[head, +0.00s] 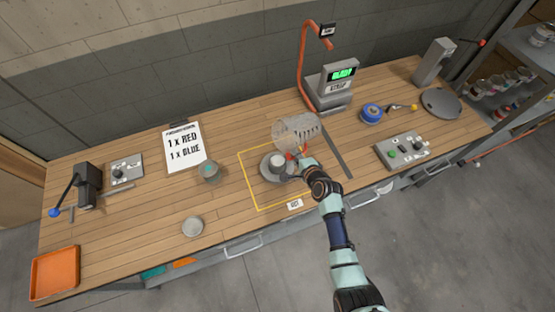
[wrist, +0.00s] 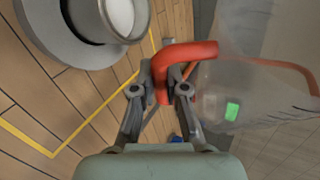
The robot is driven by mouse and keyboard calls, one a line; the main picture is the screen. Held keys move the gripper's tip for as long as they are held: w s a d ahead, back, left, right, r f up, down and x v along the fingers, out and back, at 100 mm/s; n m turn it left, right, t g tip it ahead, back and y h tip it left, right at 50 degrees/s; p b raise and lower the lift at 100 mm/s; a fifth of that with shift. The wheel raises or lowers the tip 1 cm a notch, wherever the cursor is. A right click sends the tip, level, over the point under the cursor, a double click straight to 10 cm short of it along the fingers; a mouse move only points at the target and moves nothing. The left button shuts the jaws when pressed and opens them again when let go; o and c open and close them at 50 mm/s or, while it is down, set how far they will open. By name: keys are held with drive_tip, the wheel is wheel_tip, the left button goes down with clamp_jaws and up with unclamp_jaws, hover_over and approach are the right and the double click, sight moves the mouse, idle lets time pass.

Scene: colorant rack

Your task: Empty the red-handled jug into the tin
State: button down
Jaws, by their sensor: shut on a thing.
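The clear jug (head: 294,131) is held tilted nearly on its side above the table, at the back edge of the tin's place. My gripper (head: 302,158) is shut on its red handle, and the wrist view shows the fingers (wrist: 160,85) around that handle (wrist: 185,52). The clear jug body (wrist: 245,85) is to the right there. The grey tin (head: 277,163) stands upright and open, just left of my gripper; in the wrist view the tin (wrist: 103,38) shows something white inside. I cannot tell what the jug contains.
The tin stands on a grey round plate (head: 264,172) inside a yellow outline (head: 251,192). A grey-green pot (head: 210,173) and a pale round can or lid (head: 192,227) are to the left.

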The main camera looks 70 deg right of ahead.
drive_tip(key=shift+s+d+f+n+h+b, duration=0.15)
drive_tip(key=shift+f+n+h+b, duration=0.4)
drive_tip(key=shift+f+b, duration=0.9)
